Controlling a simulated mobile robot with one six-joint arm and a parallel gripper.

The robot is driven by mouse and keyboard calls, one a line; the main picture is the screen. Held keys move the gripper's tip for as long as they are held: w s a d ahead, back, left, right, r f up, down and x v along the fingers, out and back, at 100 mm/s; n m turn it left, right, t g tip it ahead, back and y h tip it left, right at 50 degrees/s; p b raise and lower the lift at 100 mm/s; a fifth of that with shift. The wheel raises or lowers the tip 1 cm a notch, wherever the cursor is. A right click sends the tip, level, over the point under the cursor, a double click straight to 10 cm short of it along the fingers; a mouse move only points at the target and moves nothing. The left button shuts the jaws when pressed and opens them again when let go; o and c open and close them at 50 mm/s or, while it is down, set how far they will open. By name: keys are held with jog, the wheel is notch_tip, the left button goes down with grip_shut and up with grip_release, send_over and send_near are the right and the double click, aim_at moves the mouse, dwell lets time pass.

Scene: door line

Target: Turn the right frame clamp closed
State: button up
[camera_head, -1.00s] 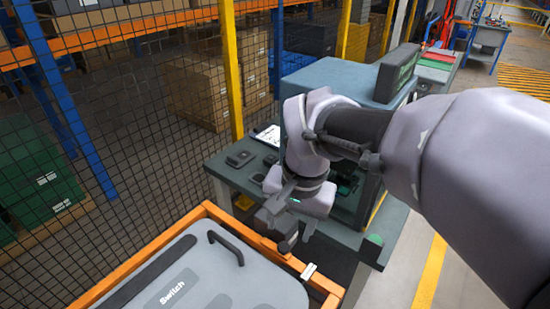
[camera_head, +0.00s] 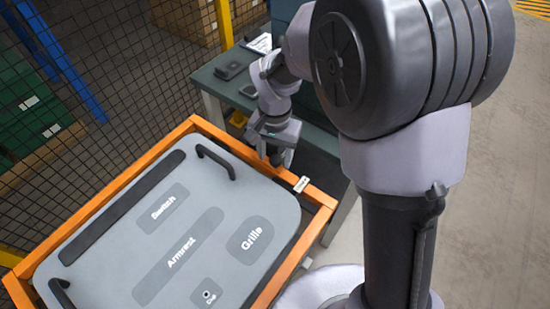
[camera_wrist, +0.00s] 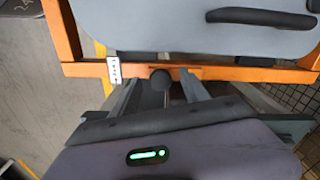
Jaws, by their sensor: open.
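A dark round-ended part (camera_wrist: 160,79), which looks like the right frame clamp, sits at the edge of the orange frame (camera_wrist: 220,73) in the wrist view. My gripper (camera_wrist: 160,86) is open, with one grey finger on each side of this part. I cannot tell whether the fingers touch it. In the head view my gripper (camera_head: 276,150) points down at the frame's far right edge, beside a small white tag (camera_head: 301,184). The tag also shows in the wrist view (camera_wrist: 114,70). My gripper mostly hides the clamp in the head view.
A grey door panel (camera_head: 115,250) with labelled pads and dark handles lies in the orange frame. A workbench (camera_head: 222,88) with small devices stands just behind my gripper. Wire mesh fencing (camera_head: 120,105) runs along the left. Open floor (camera_head: 500,180) is at the right.

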jog(key=shift+f, duration=0.25)
grip_shut()
dwell(1.3)
